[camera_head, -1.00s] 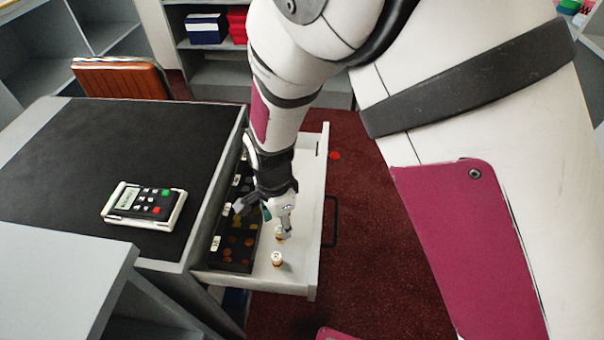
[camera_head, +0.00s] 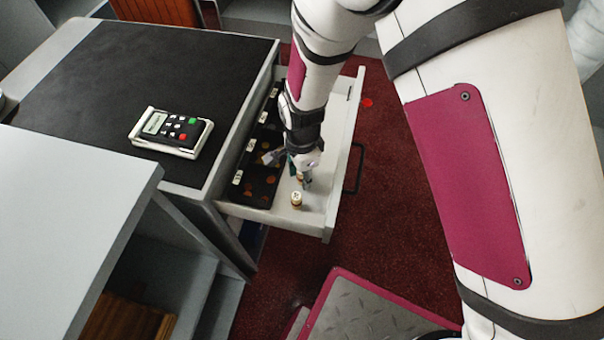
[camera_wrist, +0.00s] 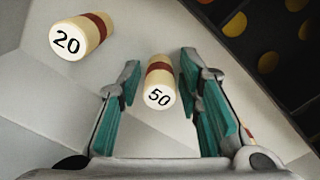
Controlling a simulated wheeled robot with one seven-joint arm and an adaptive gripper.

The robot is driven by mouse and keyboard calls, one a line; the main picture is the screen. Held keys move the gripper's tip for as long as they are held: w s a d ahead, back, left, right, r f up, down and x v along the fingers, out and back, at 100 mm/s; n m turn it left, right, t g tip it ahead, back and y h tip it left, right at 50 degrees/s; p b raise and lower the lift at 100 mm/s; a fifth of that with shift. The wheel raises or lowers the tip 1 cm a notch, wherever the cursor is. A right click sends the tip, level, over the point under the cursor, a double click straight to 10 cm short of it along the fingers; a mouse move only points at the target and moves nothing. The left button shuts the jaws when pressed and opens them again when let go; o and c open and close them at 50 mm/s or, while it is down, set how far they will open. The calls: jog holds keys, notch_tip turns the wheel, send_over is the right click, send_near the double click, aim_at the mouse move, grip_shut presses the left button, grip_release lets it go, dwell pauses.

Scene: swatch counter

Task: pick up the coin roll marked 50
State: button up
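The cream coin roll marked 50 (camera_wrist: 160,86), with a dark red band, stands in the open drawer (camera_head: 318,208). In the wrist view it lies between the fingers of my gripper (camera_wrist: 160,100). The gripper is open, with a visible gap on the left finger's side and a narrower one on the right. In the head view my gripper (camera_head: 304,180) is low over the drawer floor and largely covers this roll. A similar roll marked 20 (camera_wrist: 78,37) stands outside the left finger; it also shows in the head view (camera_head: 296,199).
A black coin tray (camera_head: 258,186) with coins fills the drawer's left side, close to my right finger in the wrist view. A reddish bit, perhaps another roll, shows behind that finger.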

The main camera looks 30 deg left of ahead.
grip_shut()
